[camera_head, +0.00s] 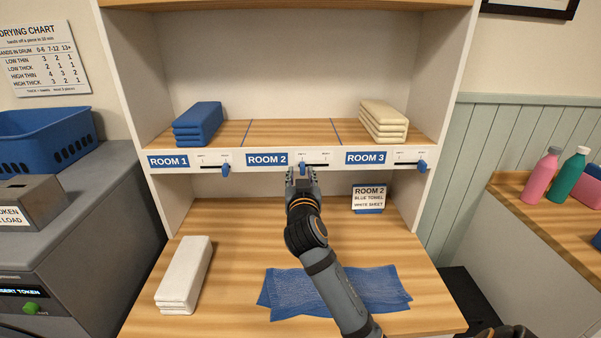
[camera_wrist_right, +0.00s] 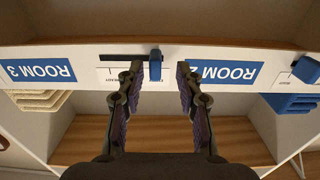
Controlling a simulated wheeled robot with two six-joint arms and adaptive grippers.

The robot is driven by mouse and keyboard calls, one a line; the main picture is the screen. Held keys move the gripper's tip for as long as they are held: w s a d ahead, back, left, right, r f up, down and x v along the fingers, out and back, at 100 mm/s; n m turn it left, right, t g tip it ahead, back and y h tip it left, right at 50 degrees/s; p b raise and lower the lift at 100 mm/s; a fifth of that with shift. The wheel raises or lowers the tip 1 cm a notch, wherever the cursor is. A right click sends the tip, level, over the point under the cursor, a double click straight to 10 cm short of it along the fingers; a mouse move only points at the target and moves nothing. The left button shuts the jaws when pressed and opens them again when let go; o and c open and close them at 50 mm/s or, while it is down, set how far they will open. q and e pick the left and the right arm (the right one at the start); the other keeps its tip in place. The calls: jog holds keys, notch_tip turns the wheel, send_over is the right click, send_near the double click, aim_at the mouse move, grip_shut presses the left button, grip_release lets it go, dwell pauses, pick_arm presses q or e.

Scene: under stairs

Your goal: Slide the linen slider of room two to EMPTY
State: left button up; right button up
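The room two slider is a small blue knob (camera_head: 302,167) on a dark slot, right of the ROOM 2 label (camera_head: 267,160) on the white shelf edge. The knob sits toward the slot's left end in the head view. In the upside-down right wrist view the knob (camera_wrist_right: 155,65) stands between the fingertips of my right gripper (camera_wrist_right: 159,68), closer to the left finger. In the head view my right gripper (camera_head: 302,176) is just under the knob. It is open; contact cannot be told. My left gripper is out of view.
The ROOM 1 knob (camera_head: 225,168) and ROOM 3 knob (camera_head: 421,166) sit toward the right of their slots. A blue towel (camera_head: 198,122) and cream linen (camera_head: 384,119) lie on the shelf. Below are a white folded sheet (camera_head: 184,275), a blue cloth (camera_head: 375,288) and a card (camera_head: 369,197).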

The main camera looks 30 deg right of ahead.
jog(key=v, duration=0.5)
jog(key=shift+s+a, duration=0.2)
jog(key=shift+s, duration=0.1)
